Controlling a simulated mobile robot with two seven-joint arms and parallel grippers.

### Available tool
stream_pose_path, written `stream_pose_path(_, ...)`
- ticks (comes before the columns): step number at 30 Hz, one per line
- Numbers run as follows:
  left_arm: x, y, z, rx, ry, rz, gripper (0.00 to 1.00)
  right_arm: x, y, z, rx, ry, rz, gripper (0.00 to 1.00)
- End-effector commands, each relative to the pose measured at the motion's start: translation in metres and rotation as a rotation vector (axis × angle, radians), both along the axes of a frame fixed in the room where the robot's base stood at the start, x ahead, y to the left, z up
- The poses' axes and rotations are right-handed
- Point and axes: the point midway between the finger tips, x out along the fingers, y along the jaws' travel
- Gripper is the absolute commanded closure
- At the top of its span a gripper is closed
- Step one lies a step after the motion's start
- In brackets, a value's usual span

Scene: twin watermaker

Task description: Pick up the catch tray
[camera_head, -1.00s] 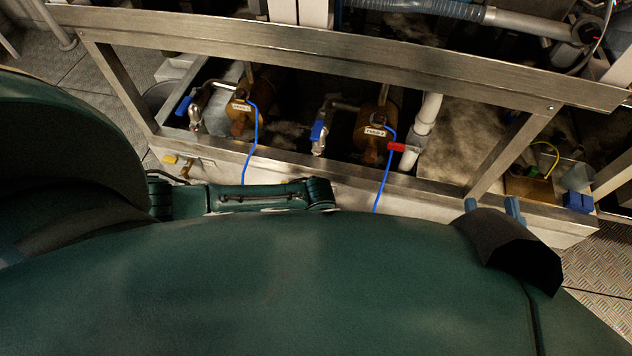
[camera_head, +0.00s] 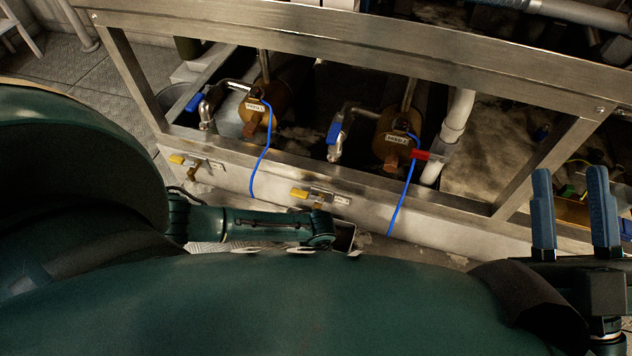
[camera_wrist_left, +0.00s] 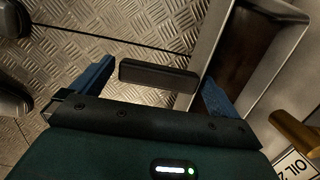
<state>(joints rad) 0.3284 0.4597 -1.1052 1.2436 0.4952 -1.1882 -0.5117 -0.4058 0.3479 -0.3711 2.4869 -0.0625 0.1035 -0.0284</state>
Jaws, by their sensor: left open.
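The catch tray appears to be the grey metal open-topped box (camera_wrist_left: 262,55) at the right of the left wrist view. In the head view, a small piece of a grey box (camera_head: 345,237) shows past my left arm. A dark bar (camera_wrist_left: 158,75), which looks like a handle, reaches left from the box wall. My left gripper (camera_wrist_left: 155,90) is open, with one blue finger on each side of the bar. Whether either finger touches it, I cannot tell. In the head view my left gripper is hidden. My right gripper (camera_head: 573,190) is open and empty at the right.
A steel frame (camera_head: 350,55) crosses the view, with labelled brass pumps (camera_head: 398,140), blue-handled valves and blue cables behind it. Yellow-handled drain valves (camera_head: 300,194) stick out from the pale front panel. Checkered metal floor (camera_wrist_left: 130,40) lies beside the box.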

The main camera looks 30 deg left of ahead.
Motion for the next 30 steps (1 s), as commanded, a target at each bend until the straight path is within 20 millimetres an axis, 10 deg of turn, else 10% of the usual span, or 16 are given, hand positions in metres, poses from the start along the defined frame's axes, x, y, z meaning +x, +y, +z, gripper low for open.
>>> stream_pose_path(11,-0.0004,0.0011,-0.0101,-0.001,0.000,-0.001,0.00,-0.0005,-0.0010,0.0101,-0.007,-0.076,0.000,0.64)
stream_pose_path(30,-0.0006,0.0010,-0.0101,-0.001,0.000,0.000,0.52,-0.0003,-0.0009,0.0095,-0.007,-0.074,0.000,0.64)
